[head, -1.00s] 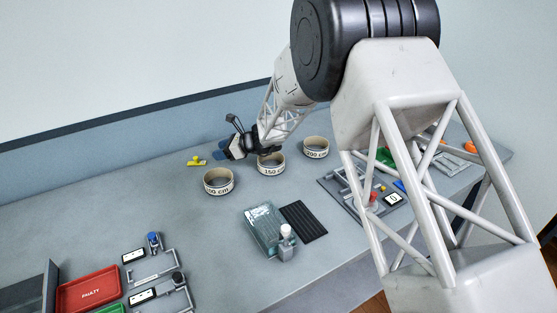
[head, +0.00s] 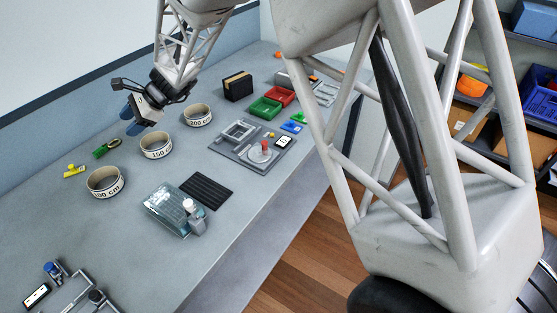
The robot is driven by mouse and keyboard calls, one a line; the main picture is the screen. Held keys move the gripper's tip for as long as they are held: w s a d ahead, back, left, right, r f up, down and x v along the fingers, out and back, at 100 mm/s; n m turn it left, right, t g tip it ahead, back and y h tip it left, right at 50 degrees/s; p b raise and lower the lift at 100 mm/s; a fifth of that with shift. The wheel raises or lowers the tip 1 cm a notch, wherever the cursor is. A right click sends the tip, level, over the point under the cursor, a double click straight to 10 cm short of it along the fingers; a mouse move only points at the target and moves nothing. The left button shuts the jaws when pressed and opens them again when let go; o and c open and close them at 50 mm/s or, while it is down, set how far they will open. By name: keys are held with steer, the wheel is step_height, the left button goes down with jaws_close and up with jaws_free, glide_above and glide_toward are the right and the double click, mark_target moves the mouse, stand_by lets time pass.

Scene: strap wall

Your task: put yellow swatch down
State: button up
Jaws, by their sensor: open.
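A small yellow piece (head: 74,171), which looks like the yellow swatch, lies on the grey bench behind and left of the ring marked 100 cm (head: 105,182). My gripper (head: 130,121) has blue fingertips and is open, with nothing seen between the fingers. It is to the right of the yellow piece and apart from it, above the back of the bench near the ring marked 150 cm (head: 156,145). A small green piece (head: 107,148) lies between them, just left of my gripper.
A ring marked 200 cm (head: 198,115) stands farther right. In front are a clear teal box (head: 172,209) and a black ribbed mat (head: 206,191). A grey fixture board (head: 228,150), green tray (head: 265,107), red tray (head: 279,96) and dark box (head: 238,86) are to the right.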

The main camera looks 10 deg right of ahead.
steer(key=s+d+r+n+h, duration=0.1)
steer(key=s+d+r+n, duration=0.2)
steer(key=d, duration=0.4)
steer(key=s+d+r+n+h, duration=0.1)
steer(key=s+d+r+h, duration=0.1)
steer(key=s+d+r, duration=0.35)
steer(key=s+d+n+t+h, duration=0.2)
steer(key=s+d+n+h, duration=0.2)
steer(key=s+d, duration=1)
steer(key=s+d+r+n+t+h, duration=0.1)
steer(key=s+d+n+t+h, duration=0.1)
steer(key=s+d, duration=1.1)
steer(key=d+n+h, duration=0.1)
steer(key=d+h, duration=0.1)
steer(key=d, duration=0.3)
steer(key=shift+s+d+n, duration=0.25)
steer(key=shift+s+n, duration=0.15)
steer(key=shift+r, duration=0.1)
